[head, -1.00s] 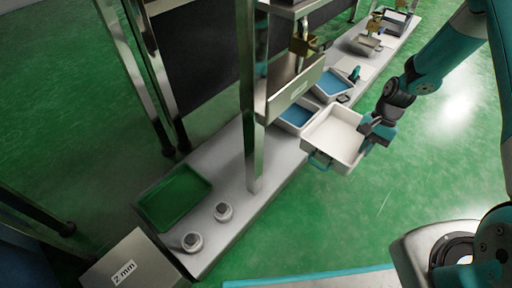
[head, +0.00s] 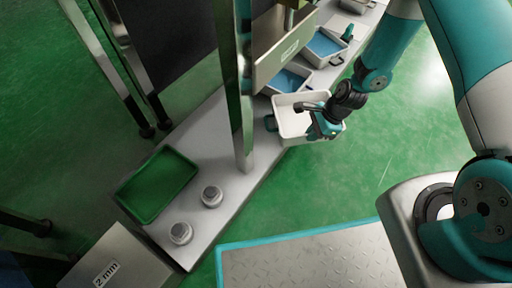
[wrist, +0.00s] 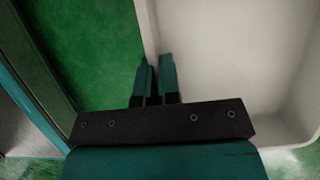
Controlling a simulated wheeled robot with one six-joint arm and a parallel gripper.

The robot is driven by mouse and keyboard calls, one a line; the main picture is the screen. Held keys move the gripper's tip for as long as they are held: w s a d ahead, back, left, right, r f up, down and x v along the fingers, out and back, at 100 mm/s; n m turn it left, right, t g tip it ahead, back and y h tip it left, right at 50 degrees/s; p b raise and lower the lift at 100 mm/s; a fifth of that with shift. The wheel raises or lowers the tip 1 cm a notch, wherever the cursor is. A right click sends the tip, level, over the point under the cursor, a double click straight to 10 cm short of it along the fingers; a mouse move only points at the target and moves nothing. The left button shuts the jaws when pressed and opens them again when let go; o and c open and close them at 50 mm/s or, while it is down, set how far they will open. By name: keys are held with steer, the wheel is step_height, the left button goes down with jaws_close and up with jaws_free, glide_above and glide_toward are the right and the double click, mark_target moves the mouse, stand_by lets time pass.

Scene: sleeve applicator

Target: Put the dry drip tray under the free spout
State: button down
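The dry drip tray (head: 287,122) is white, open-topped and empty inside. In the head view it is at the bench's right edge, close to a blue-filled tray (head: 289,81). My gripper (head: 318,122) is at its right side. In the wrist view, my gripper's fingers (wrist: 155,82) are close together at the rim of the white tray (wrist: 225,60) and appear shut on its wall. A second blue-filled tray (head: 324,46) stands farther back. The spouts are mostly hidden or cut off at the top, so I cannot tell which is free.
A metal post (head: 242,110) rises from the bench (head: 205,140). A labelled panel (head: 285,50) hangs by the trays. A green tray (head: 157,184) and two small round grey pieces (head: 211,196) lie on the near bench. A "2 mm" box (head: 115,262) stands in front.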

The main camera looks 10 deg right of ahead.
steer(key=a+b, duration=0.4)
steer(key=a, duration=1.3)
steer(key=shift+a, duration=0.2)
step_height(320, 180, down, 4)
steer(key=b, duration=0.4)
steer(key=shift+r, duration=0.25)
steer(key=c, duration=1.6)
jaws_free()
